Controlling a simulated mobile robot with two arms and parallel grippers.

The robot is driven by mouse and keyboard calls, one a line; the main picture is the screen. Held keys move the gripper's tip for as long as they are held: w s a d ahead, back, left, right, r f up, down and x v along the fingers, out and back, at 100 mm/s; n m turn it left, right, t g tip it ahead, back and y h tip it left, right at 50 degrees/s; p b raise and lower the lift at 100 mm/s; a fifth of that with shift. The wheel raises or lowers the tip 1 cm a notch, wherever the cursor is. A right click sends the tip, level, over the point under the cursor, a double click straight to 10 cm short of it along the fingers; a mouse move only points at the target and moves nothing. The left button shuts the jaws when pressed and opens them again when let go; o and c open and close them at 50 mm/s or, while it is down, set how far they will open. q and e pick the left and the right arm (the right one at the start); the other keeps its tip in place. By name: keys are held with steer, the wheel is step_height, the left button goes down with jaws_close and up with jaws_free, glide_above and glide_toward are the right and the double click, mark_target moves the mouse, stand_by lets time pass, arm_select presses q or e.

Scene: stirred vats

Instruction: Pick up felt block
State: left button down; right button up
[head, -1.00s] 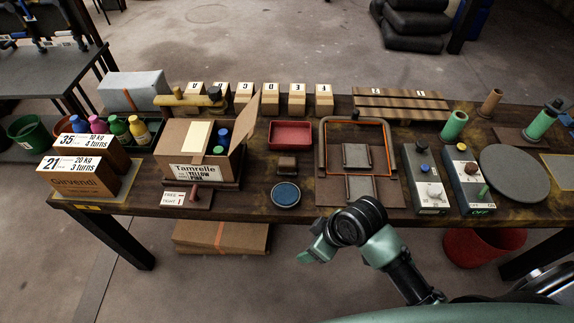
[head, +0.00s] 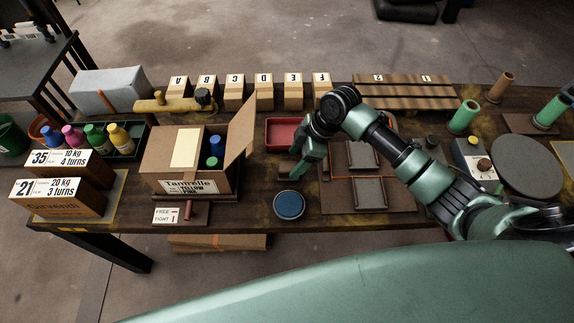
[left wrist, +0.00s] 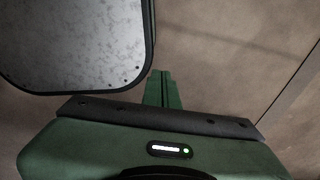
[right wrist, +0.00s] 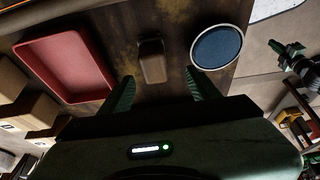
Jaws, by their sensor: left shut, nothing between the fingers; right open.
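The felt block is a small dark brown block (right wrist: 151,62). In the right wrist view it lies on the table between a red tray (right wrist: 66,68) and a round blue pad (right wrist: 218,46). My right gripper (right wrist: 160,90) is open and empty, with its fingertips short of the block and the block between their lines. In the head view my right gripper (head: 300,168) hangs over the table by the red tray, and the block is mostly hidden there. My left gripper (left wrist: 163,88) is shut and empty, seen over bare floor in the left wrist view, away from the table.
An open cardboard box (head: 190,165) stands left of my right gripper. The blue pad also shows in the head view (head: 289,205), close in front. Lettered wooden blocks (head: 264,92) line the back.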

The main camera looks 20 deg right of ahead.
mark_target(289, 166)
steer(key=shift+a+f, duration=0.2)
steer(key=shift+f, duration=0.2)
steer(key=shift+w+a+f+p, duration=0.2)
steer(key=shift+w+f+p, duration=0.1)
steer(key=shift+f, duration=0.3)
steer(key=shift+w+a+f+p, duration=0.15)
steer(key=shift+w+f, duration=0.1)
steer(key=shift+f, duration=0.35)
steer(key=shift+x, duration=1.15)
steer(key=shift+d, duration=0.1)
steer(key=shift+w, duration=0.1)
steer(key=c, duration=0.4)
arm_select(q)
steer(key=shift+s+r, duration=0.5)
steer(key=shift+s, duration=0.2)
arm_select(e)
jaws_close()
